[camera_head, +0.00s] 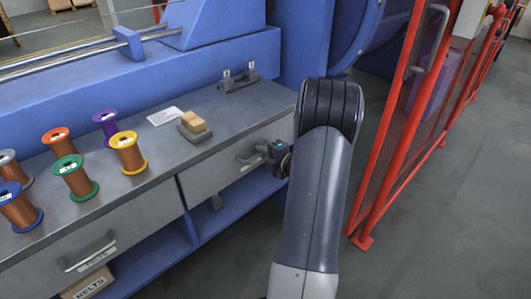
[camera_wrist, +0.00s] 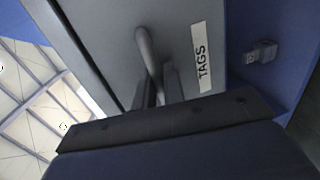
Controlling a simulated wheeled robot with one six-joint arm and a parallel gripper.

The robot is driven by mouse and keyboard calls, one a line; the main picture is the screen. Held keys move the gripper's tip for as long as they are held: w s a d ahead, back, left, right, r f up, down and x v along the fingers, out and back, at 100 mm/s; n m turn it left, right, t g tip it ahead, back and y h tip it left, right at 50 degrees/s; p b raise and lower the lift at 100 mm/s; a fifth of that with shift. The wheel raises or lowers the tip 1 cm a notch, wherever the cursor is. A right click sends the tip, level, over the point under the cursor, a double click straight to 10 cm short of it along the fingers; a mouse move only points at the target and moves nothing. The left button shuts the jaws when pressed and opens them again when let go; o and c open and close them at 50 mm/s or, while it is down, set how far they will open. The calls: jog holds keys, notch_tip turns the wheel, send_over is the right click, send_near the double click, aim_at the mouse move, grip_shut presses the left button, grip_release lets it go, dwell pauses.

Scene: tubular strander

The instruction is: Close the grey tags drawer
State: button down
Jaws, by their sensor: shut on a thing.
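The grey tags drawer (camera_head: 222,168) is in the right part of the workbench in the head view. Its front, with a white TAGS label (camera_wrist: 201,57), fills the upper middle of the wrist view. The drawer front looks about level with the bench front, but I cannot tell whether a small gap is left. My gripper (camera_head: 264,150) is at the drawer's bar handle (camera_wrist: 148,52). In the wrist view my gripper's fingers (camera_wrist: 161,88) are shut around the lower part of the handle. The fingertips are partly hidden in the head view.
Several wire spools (camera_head: 75,176) and a wooden-topped block (camera_head: 194,126) stand on the bench top. A second drawer with a handle (camera_head: 88,252) is at the left. A red fence (camera_head: 388,140) stands close to the right of my arm. Grey floor is free at the lower right.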

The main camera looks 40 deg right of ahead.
jog(key=c, duration=1.6)
grip_release()
jog(key=shift+w, duration=0.2)
jog(key=shift+c, duration=0.2)
jog(key=shift+s+r, duration=0.1)
jog(key=shift+r, duration=0.05)
jog(key=shift+s+r, duration=0.1)
jog(key=shift+s, duration=0.25)
jog(key=p+v, duration=0.3)
jog(key=v, duration=0.7)
jog(key=shift+f, duration=0.25)
jog(key=shift+w+d, duration=0.15)
